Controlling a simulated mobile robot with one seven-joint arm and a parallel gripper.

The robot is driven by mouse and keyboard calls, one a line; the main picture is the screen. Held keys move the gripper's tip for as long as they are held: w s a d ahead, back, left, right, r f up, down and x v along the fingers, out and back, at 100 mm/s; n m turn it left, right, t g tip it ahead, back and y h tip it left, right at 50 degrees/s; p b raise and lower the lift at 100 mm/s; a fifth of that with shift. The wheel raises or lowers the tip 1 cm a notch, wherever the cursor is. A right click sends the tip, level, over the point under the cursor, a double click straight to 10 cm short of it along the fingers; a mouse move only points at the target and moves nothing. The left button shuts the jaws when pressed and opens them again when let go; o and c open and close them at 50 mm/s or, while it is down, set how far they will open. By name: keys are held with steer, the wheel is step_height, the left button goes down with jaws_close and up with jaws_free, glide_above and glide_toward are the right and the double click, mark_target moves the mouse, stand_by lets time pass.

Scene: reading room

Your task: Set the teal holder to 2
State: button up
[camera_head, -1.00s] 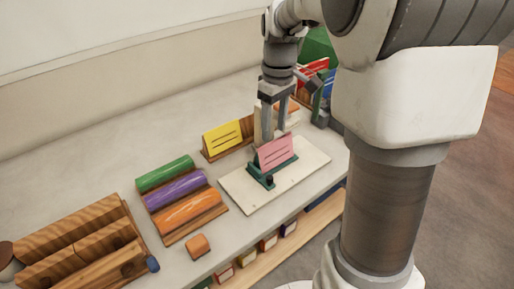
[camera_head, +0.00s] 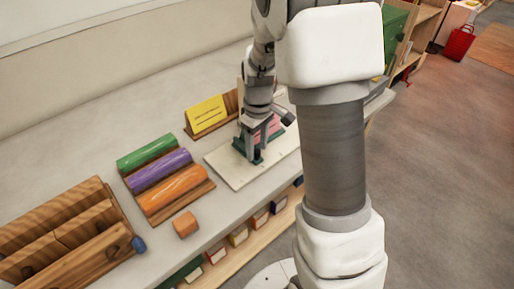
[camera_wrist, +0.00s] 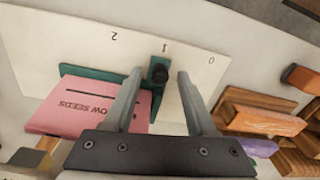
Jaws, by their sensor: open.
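The white board (camera_wrist: 215,58) has the marks 2, 1 and 0 along one edge in the wrist view; it also shows on the counter in the head view (camera_head: 228,172). The teal holder (camera_wrist: 95,73) lies on it and carries a pink card (camera_wrist: 85,102) with partly visible lettering. Its dark round knob (camera_wrist: 159,73) is by the mark 1. My gripper (camera_wrist: 160,72) is open, its fingertips on either side of the knob with gaps showing. In the head view my gripper (camera_head: 252,150) is low over the holder (camera_head: 240,147) and hides much of it and the card.
A yellow card (camera_head: 207,114) in a wooden stand is behind the board. Green, purple and orange rolls (camera_head: 173,188) lie left, with an orange block (camera_head: 185,224) in front. A wooden rack (camera_head: 65,235) is at far left. Bare counter lies between wall and rolls.

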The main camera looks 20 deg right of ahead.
steer(key=shift+f, duration=0.1)
jaws_close()
stand_by(1.4)
